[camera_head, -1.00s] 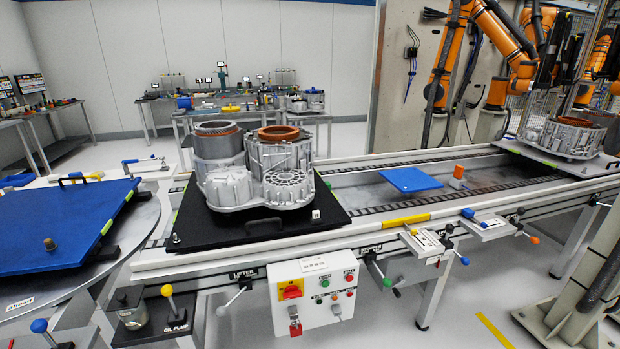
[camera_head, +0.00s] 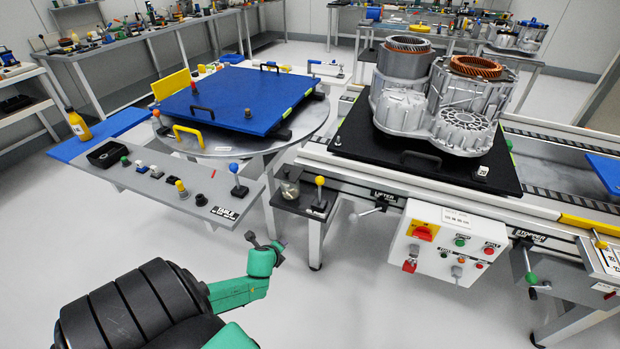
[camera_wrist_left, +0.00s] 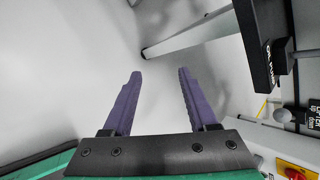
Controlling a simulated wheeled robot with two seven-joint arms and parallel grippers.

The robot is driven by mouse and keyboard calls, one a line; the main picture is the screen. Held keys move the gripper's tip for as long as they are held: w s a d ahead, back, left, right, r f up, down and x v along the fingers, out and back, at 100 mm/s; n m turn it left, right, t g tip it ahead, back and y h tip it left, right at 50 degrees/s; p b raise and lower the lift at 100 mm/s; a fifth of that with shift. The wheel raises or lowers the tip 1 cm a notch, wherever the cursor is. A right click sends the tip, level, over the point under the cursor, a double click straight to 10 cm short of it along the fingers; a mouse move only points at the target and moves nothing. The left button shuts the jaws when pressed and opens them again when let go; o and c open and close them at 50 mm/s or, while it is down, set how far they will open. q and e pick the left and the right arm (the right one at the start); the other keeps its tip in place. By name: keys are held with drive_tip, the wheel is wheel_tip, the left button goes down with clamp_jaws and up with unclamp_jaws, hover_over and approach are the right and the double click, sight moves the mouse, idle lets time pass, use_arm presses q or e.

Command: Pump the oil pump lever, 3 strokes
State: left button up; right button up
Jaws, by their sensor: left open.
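The oil pump lever (camera_head: 319,195) is a thin upright rod with a yellow ball knob. It stands on a dark shelf (camera_head: 296,208) at the front of the conveyor's left end, beside a small metal-and-glass cup (camera_head: 289,187). In the left wrist view the shelf's edge with its label (camera_wrist_left: 268,62) shows at the upper right; the knob is not seen. My left gripper (camera_head: 265,240) is below and left of the lever, apart from it. In the left wrist view its two purple fingers (camera_wrist_left: 158,98) are spread, with only floor between them. My right gripper is out of view.
A table control panel (camera_head: 175,184) with several knobs lies left of the lever, before a turntable with a blue plate (camera_head: 235,98). A lifter control box (camera_head: 447,243) hangs to the right. The stator housing (camera_head: 440,105) sits on a black plate behind. Floor below is clear.

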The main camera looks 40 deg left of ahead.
use_arm(q)
drive_tip(key=w+r+m+t, duration=0.3)
drive_tip(key=w+r+m, duration=0.55)
drive_tip(key=r, duration=0.55)
drive_tip(key=m+t, duration=0.3)
drive_tip(key=m, duration=0.3)
approach(319, 178)
drive_tip(key=shift+b+x, duration=3.1)
drive_tip(key=shift+x, duration=1.3)
drive_tip(key=shift+w+f, duration=0.1)
drive_tip(key=shift+w, duration=0.15)
drive_tip(key=shift+c, duration=0.3)
